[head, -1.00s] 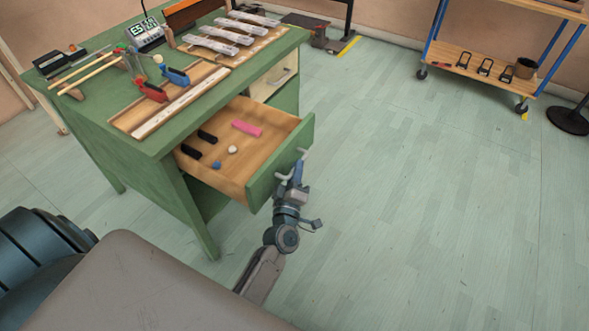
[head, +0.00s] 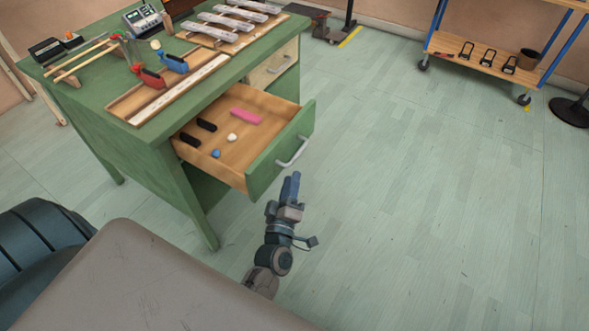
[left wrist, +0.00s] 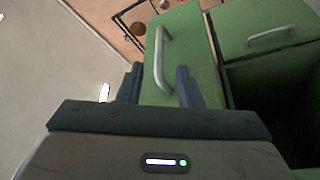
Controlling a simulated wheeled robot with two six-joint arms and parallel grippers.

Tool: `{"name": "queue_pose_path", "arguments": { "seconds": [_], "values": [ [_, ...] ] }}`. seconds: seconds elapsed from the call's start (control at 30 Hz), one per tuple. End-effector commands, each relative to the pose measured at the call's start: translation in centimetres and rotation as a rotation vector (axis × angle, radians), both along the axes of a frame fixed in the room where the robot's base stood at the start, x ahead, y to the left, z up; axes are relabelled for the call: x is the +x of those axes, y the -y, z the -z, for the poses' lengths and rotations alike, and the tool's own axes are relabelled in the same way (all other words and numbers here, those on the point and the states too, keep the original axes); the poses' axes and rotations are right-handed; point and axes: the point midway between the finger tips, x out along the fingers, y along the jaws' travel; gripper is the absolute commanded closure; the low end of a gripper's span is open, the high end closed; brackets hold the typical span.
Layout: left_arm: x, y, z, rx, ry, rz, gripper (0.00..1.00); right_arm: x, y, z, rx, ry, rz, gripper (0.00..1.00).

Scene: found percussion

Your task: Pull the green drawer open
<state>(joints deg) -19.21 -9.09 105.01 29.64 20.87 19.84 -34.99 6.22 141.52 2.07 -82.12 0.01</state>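The green drawer (head: 273,160) of the green desk is pulled well out, with its wooden inside showing. Its pale bar handle (head: 292,151) is on the front face. My left gripper (head: 291,178) is just in front of and below the handle, apart from it. In the left wrist view the gripper (left wrist: 159,82) has its two fingers spread with nothing held. The handle (left wrist: 160,58) shows ahead, in line with the gap between them. My right gripper is not in view.
The drawer holds a pink block (head: 246,116), dark blocks, a white ball (head: 232,137) and a blue ball (head: 215,153). A cream drawer (head: 273,66) is beside it, and another green drawer front (left wrist: 263,32) shows in the left wrist view.

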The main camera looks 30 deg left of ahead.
Motion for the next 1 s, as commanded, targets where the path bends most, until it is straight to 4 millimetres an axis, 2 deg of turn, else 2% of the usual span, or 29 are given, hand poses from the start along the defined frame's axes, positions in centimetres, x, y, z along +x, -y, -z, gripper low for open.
{"name": "queue_pose_path", "arguments": {
  "seconds": [0.1, 0.3, 0.87, 1.0],
  "values": [
    [-1.7, 0.5, 0.6, -0.002, -0.001, -0.001, 0.67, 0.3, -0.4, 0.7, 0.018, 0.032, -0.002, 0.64],
    [-3.0, 0.8, 0.7, 0.000, 0.000, 0.000, 0.67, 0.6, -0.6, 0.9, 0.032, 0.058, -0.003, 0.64],
    [-3.1, 0.9, 0.6, 0.002, -0.003, 0.003, 0.67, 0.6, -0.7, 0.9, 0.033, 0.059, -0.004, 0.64],
    [-3.1, 1.1, 0.8, 0.049, -0.064, 0.049, 0.67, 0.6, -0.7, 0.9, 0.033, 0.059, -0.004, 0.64]
  ]
}}
